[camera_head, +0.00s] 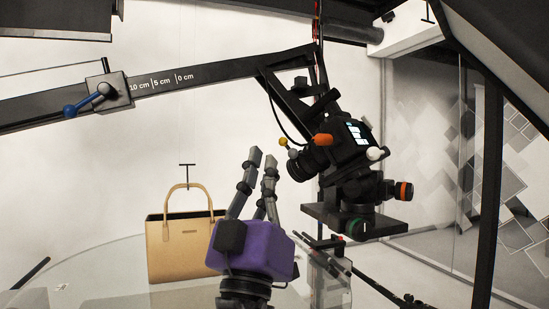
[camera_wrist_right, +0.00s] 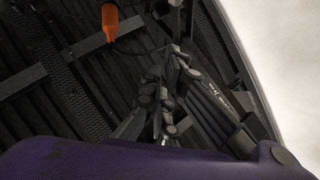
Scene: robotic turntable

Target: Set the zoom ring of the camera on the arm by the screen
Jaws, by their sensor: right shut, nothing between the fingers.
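The black camera (camera_head: 345,150) hangs at the end of the long dark arm (camera_head: 215,73), its lens pointing left and down. The lens with its ring (camera_head: 301,166) is at the camera's left side. A small yellow ball and a grey ball stick out above the lens. My right gripper (camera_head: 262,160), with a purple body, points upward just left of the lens. Its fingers are shut and empty, with a visible gap to the lens in the head view. The wrist view shows the dark fingers (camera_wrist_right: 165,100) and an orange knob (camera_wrist_right: 110,22). My left gripper is not in view.
A tan handbag (camera_head: 180,245) stands on the round turntable (camera_head: 100,262) behind my right gripper. The camera's orange knob (camera_head: 323,139), white knob (camera_head: 376,154) and mounting plate (camera_head: 375,222) stick out nearby. A dark post (camera_head: 487,190) stands at the right.

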